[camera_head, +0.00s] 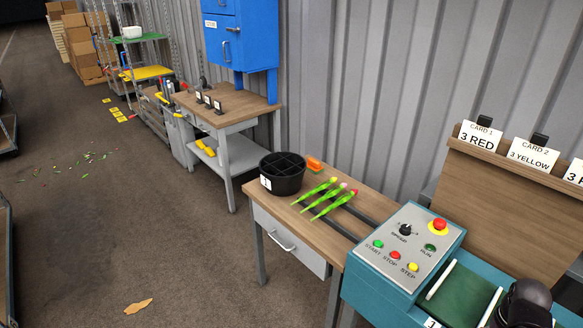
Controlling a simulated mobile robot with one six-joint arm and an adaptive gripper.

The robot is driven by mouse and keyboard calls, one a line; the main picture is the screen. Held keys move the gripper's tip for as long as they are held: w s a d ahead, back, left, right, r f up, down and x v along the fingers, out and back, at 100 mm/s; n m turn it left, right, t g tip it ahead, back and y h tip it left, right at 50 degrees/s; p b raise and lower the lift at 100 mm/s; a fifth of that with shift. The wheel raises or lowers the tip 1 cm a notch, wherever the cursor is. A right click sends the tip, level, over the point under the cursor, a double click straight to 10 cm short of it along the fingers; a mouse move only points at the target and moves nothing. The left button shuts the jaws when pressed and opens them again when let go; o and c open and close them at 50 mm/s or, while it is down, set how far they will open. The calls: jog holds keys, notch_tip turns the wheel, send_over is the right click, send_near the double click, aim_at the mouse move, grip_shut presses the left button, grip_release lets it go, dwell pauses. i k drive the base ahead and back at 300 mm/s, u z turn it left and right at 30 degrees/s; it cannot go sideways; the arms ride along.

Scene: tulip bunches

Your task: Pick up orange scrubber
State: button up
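A small orange block (314,164), which looks like the orange scrubber, lies at the back edge of the small wooden table (290,219). It is just right of and behind a round black divided bucket (283,174), close to the wall. Its fine detail is too small to make out. My gripper's fingers are not visible. A dark rounded shape (526,303) at the bottom right corner may be part of my arm, but I cannot tell.
Several green tulip stems (325,197) lie in front of the scrubber. A teal control console (405,260) stands to the right, below a wooden card board (500,205). A workbench (235,112) stands behind left. Floor at left is mostly open, with scattered petals and a cardboard scrap (138,306).

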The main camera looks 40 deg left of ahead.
aim_at(312, 165)
jog(key=u, duration=1.2)
jog(key=k, duration=1)
jog(key=i, duration=0.95)
